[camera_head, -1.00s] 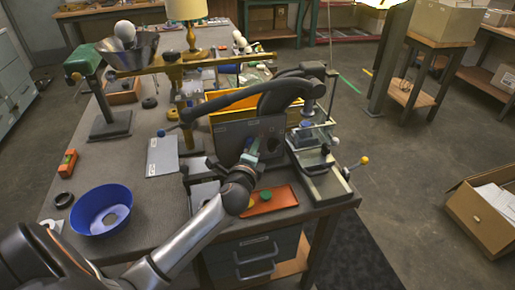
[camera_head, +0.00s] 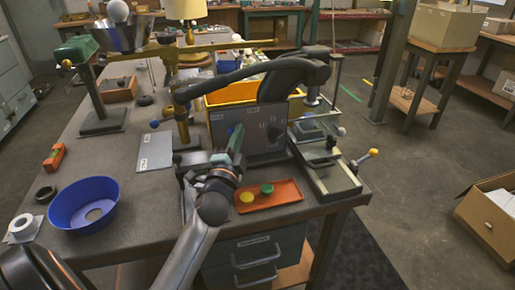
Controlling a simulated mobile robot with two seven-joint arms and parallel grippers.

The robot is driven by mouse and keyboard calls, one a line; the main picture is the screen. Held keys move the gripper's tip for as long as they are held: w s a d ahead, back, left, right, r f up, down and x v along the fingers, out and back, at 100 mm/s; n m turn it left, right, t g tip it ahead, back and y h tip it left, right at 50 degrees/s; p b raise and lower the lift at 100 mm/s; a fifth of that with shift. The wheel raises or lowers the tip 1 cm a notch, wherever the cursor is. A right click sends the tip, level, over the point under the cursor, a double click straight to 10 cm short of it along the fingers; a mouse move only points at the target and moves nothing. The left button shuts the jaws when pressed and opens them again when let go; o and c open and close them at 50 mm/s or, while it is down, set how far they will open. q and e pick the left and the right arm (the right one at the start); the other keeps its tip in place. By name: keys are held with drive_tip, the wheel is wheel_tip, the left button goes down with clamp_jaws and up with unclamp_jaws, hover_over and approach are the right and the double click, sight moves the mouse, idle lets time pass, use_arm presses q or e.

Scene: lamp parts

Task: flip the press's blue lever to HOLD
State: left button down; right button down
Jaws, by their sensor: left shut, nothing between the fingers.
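A grey upright panel (camera_head: 262,134) with small pale labels and dark fittings stands near the table's right side. A small blue part (camera_head: 231,131) shows on its left half, beside my gripper's tip; it may be the lever, but its setting is too small to read. My left gripper (camera_head: 236,142) comes up from below and points at the panel's left half. Its fingers are shut and empty. I cannot tell whether it touches the blue part, which it partly covers. My right gripper is not in view.
An orange tray (camera_head: 287,193) with yellow and green round pieces lies below the panel. A grey-framed device (camera_head: 335,178) with a yellow-knobbed handle stands to the right. A thick dark bent arm (camera_head: 288,73) passes above the panel. A blue bowl (camera_head: 68,215) sits at the left.

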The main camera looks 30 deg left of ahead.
use_arm(q)
drive_tip(key=shift+s+a+f+n+t+y+b, duration=0.1)
drive_tip(key=shift+s+a+n+t+y+b, duration=0.2)
drive_tip(key=shift+s+a+n+b, duration=0.4)
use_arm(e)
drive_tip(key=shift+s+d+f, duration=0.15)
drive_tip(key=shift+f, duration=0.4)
use_arm(q)
drive_tip(key=shift+d, duration=0.2)
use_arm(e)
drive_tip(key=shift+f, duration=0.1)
use_arm(q)
drive_tip(key=shift+f, duration=0.1)
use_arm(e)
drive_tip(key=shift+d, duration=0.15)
